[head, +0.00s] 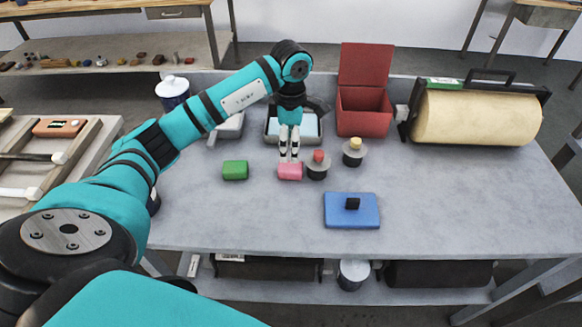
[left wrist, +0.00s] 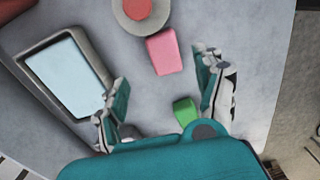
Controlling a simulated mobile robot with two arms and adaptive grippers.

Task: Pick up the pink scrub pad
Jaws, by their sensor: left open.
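The pink scrub pad (head: 290,172) lies on the grey table, left of the round dark-based piece with a red knob (head: 318,164). It also shows in the left wrist view (left wrist: 164,52), beyond my fingertips. My left gripper (head: 289,156) points down at the pad's far edge in the head view; whether it touches is unclear there. In the left wrist view my left gripper (left wrist: 160,85) has its fingers spread wide, with nothing between them. My right gripper is not in view.
A green pad (head: 235,170) lies to the left. Behind stand a grey tray (head: 272,139), a red open box (head: 363,112) and a cream roller (head: 475,118). The front left tabletop is clear.

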